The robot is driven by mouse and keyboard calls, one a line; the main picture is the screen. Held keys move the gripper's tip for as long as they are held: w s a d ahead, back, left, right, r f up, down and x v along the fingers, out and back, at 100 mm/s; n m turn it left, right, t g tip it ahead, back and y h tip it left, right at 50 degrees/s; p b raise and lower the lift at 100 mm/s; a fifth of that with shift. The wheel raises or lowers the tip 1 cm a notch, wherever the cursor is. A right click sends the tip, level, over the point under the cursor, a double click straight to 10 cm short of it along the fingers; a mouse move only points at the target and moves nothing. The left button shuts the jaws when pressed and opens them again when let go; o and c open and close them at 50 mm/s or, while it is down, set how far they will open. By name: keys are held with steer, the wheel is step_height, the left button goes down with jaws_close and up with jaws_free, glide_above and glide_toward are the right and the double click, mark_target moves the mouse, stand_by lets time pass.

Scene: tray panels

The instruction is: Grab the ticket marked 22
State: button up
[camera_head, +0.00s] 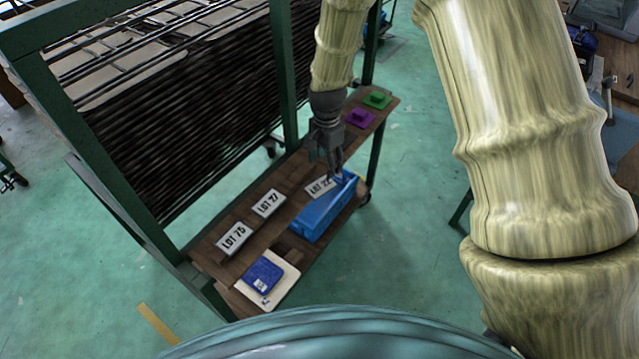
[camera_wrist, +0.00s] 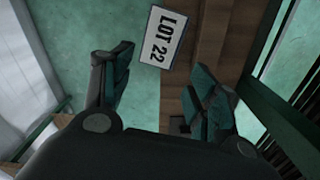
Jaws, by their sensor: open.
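The white ticket marked LOT 22 (camera_head: 317,188) lies near the far end of the blue bin (camera_head: 318,218) in the head view, partly hidden by my gripper. In the wrist view the ticket (camera_wrist: 163,38) shows whole, tilted, beyond the fingertips and roughly between their lines. My gripper (camera_head: 338,172) points down just above the ticket. In the wrist view my gripper (camera_wrist: 160,65) has its two dark fingers wide apart, with nothing between them. I cannot tell how large the gap to the ticket is.
Two similar tickets, LOT 75 (camera_head: 233,239) and one reading like LOT 77 (camera_head: 268,203), lie on the brown bench (camera_head: 292,180). A blue item (camera_head: 263,276) on a white board is near. Purple (camera_head: 359,118) and green (camera_head: 377,100) pieces sit far. A green frame post (camera_head: 283,70) stands left.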

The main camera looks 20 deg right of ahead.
mark_target(324, 184)
steer(key=shift+f, duration=1.05)
steer(key=shift+s+a+f+p, duration=0.15)
steer(key=shift+f+p, duration=0.6)
steer(key=shift+f, duration=0.15)
steer(key=shift+s+a+f+p, duration=0.1)
steer(key=shift+f+p, duration=0.6)
steer(key=shift+f, duration=1.05)
steer(key=shift+f, duration=0.2)
steer(key=c, duration=0.6)
steer(key=shift+o, duration=0.2)
